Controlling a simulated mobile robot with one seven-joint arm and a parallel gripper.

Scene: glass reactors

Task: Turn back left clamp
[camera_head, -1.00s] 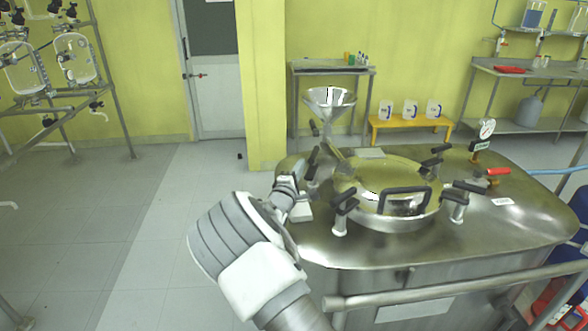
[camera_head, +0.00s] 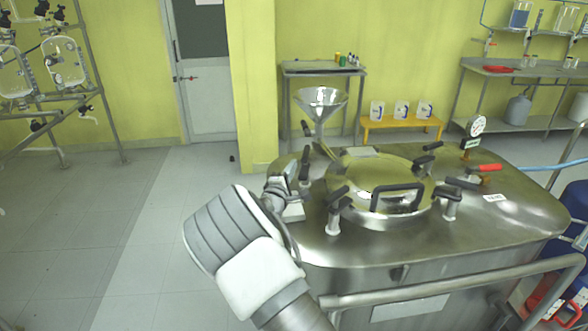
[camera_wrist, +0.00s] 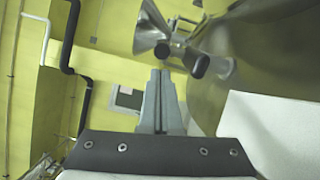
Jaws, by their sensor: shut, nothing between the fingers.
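The steel reactor's round hatch (camera_head: 380,180) has black-handled clamps around its rim. The back left clamp (camera_head: 304,166) has its black handle standing steeply up, on the hatch's left side below the funnel. My gripper (camera_head: 290,186) is beside this clamp, just to its left, and partly overlaps its base in the head view. In the wrist view my gripper (camera_wrist: 160,76) has its two fingers together and empty. A black clamp handle (camera_wrist: 200,66) is just right of the fingertips there; I cannot tell whether they touch.
A metal funnel (camera_head: 320,101) rises behind the hatch. The front left clamp (camera_head: 337,200) stands nearer the camera. A large lid handle (camera_head: 397,196) crosses the hatch front. A steel rail (camera_head: 440,287) runs along the reactor's near side. Floor is clear at left.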

